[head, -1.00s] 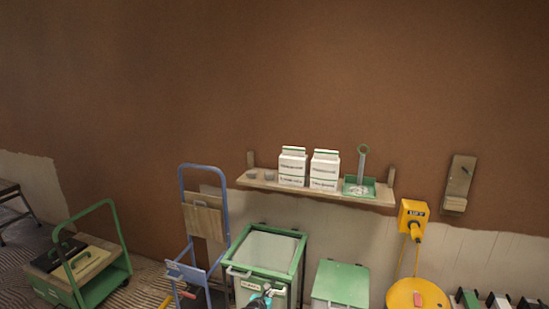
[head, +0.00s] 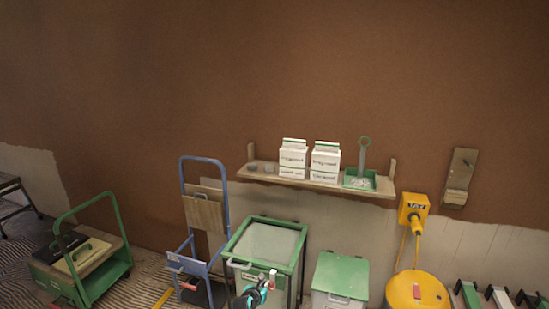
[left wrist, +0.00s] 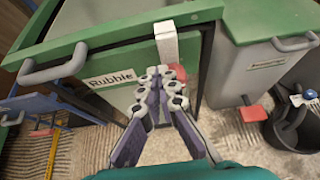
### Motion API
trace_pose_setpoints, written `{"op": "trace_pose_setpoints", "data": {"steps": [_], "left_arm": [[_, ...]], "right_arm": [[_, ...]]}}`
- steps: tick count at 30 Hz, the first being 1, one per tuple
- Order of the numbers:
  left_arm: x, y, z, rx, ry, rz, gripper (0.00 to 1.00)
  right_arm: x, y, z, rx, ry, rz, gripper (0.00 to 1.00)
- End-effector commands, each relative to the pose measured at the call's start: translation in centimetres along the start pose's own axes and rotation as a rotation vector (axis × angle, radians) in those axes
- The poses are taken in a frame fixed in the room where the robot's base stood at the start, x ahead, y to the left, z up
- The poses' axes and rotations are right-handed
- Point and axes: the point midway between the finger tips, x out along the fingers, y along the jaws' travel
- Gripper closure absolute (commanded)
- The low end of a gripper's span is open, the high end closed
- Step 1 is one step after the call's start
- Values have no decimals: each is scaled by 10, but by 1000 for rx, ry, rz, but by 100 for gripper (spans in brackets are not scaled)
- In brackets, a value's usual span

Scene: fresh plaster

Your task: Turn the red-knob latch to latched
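The latch is a pale bar (left wrist: 166,42) on the front of the green-framed bin labelled "Rubble" (left wrist: 110,77). The bar hangs roughly upright over the rim, and the red knob (left wrist: 178,72) shows near its lower end. In the head view the pale latch bar (head: 272,277) is small, at the bin's front right. My left gripper (left wrist: 160,73) has its fingertips close together, just left of the red knob and in front of the bin. Whether they touch the knob I cannot tell. The left gripper also shows in the head view (head: 262,286). My right gripper is out of view.
The bin's grey handle (left wrist: 52,70) is to the left. A grey bin with a green lid (head: 341,274) stands close on the right. A blue hand truck (head: 203,220) is left of the rubble bin. A black bucket (left wrist: 296,130) stands at far right.

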Motion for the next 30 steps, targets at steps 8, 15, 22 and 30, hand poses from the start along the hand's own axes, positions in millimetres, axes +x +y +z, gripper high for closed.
{"op": "trace_pose_setpoints", "data": {"steps": [8, 15, 22, 30], "left_arm": [[-22, 0, -10, -2, -2, 0, 100], [-47, 1, -23, -2, -3, 1, 100], [-54, 0, -26, -2, -4, 1, 100], [-59, 2, -16, 36, 1, 2, 100]], "right_arm": [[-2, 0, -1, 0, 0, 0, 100], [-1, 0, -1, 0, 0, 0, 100], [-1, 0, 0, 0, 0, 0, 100], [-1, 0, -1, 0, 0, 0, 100]]}}
